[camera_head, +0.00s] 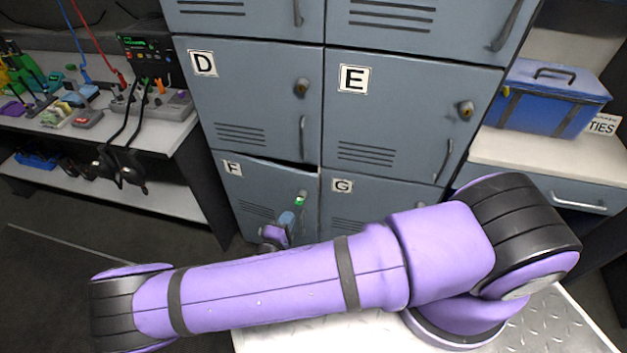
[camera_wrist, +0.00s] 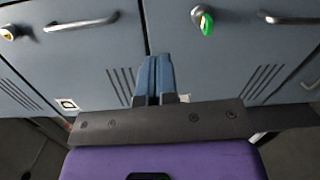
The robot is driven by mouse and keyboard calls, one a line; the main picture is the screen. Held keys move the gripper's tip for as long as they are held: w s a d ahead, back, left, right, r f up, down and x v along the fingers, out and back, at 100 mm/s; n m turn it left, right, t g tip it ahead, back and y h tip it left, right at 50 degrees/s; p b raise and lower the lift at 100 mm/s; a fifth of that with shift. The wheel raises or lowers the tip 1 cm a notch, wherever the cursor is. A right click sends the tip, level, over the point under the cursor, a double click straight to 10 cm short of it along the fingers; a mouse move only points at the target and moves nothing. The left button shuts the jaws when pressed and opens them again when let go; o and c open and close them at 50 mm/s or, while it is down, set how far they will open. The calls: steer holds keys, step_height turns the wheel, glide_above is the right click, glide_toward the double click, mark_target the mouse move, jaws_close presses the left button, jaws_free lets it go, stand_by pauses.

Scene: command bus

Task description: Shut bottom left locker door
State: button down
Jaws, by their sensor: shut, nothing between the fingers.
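The bottom left locker door, labelled F (camera_head: 248,184), stands slightly ajar, with a dark gap along its top edge. My gripper (camera_head: 287,219) is in front of door F, partly hidden behind my arm. In the wrist view, its blue fingers (camera_wrist: 153,78) are shut and empty, near the seam between D and F. I cannot tell whether they touch the door. My arm hides the lower part of F.
Locker D (camera_head: 250,95) above and locker E (camera_head: 400,110) look shut. Locker G (camera_head: 342,205) is right of F, partly hidden by my arm. A cluttered workbench (camera_head: 150,140) stands left, and a blue toolbox (camera_head: 550,98) sits on a counter at right. Floor at left is open.

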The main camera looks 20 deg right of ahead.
steer(key=m, duration=0.1)
glide_toward(306, 180)
steer(key=shift+t, duration=0.3)
steer(key=x, duration=0.7)
steer(key=shift+d+f, duration=0.15)
steer(key=shift+d, duration=0.05)
steer(key=shift+w+d, duration=0.1)
